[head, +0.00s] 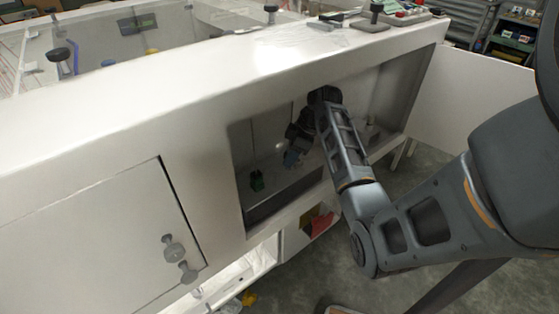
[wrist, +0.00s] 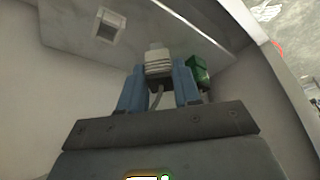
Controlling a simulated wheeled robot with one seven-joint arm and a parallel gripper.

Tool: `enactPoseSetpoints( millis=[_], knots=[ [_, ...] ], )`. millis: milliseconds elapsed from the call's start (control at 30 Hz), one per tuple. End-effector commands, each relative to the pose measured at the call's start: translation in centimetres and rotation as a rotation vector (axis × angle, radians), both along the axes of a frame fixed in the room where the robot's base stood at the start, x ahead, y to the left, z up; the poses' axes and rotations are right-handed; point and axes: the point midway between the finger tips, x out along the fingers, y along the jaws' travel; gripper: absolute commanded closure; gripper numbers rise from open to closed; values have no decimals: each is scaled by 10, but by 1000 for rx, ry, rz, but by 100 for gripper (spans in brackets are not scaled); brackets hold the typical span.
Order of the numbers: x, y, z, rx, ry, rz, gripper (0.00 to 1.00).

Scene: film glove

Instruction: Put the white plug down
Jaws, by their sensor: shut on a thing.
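The white plug (wrist: 158,63) sits between the blue fingers of my gripper (wrist: 160,88) in the wrist view. The gripper is shut on it. The plug has a ribbed body, and a grey cord hangs from it between the fingers. In the head view my gripper (head: 291,158) is inside the open compartment of the white cabinet; the plug cannot be made out there. In the wrist view a pale surface with a white square socket-like fitting (wrist: 109,26) lies beyond the fingers, to the left of the plug. I cannot tell whether the plug touches anything there.
The compartment's white frame (head: 240,190) surrounds my forearm. A closed white door (head: 100,235) is at the left.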

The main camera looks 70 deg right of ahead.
Motion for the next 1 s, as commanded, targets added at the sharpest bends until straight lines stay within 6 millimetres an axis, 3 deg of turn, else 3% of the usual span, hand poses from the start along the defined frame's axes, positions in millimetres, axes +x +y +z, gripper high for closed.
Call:
enactPoseSetpoints(
  millis=[100,233,600,967,1000],
  knots=[
    [20,5,2,-1,0,2,97],
    [31,8,0,0,0,1,97],
    [31,8,-35,0,1,0,97],
    [31,8,-39,0,0,0,97],
    [31,8,-38,-1,0,0,65]
  ],
)
